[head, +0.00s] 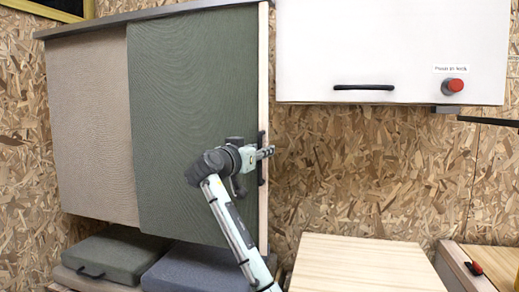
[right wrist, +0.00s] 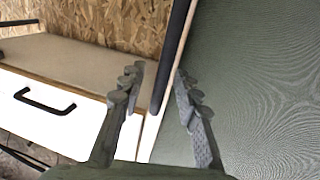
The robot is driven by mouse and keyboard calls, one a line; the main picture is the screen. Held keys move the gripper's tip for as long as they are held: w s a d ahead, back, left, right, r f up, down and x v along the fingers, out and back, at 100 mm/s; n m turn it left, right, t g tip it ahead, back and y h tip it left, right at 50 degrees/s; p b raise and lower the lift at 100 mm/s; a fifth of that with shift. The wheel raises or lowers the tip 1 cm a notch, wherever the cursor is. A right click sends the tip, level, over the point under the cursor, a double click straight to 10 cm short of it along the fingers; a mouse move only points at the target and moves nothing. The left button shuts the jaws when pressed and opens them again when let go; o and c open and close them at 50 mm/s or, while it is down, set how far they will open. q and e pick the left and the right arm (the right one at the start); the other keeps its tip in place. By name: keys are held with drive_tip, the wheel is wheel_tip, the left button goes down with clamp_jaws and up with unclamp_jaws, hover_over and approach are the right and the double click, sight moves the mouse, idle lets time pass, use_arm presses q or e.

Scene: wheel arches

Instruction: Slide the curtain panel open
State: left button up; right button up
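The green curtain panel (head: 190,90) hangs upright, overlapping a beige panel on its left. A pale wooden strip (head: 263,60) runs down its right edge and carries a black upright handle (head: 262,172). My right gripper (head: 268,152) is at this handle, reaching in from the left and below. In the right wrist view, my right gripper (right wrist: 160,72) is open. The handle (right wrist: 172,60) runs between its two fingers, with the green panel (right wrist: 255,75) to the right. Contact with the handle cannot be told. My left gripper is not in view.
The beige panel (head: 90,125) hangs at the left. A white cabinet (head: 390,45) with a black handle and a red button is on the wall at upper right. A wooden top (head: 360,262) stands at lower right.

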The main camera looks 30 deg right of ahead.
drive_tip(key=shift+c, duration=0.3)
clamp_jaws()
drive_tip(key=shift+w, duration=0.1)
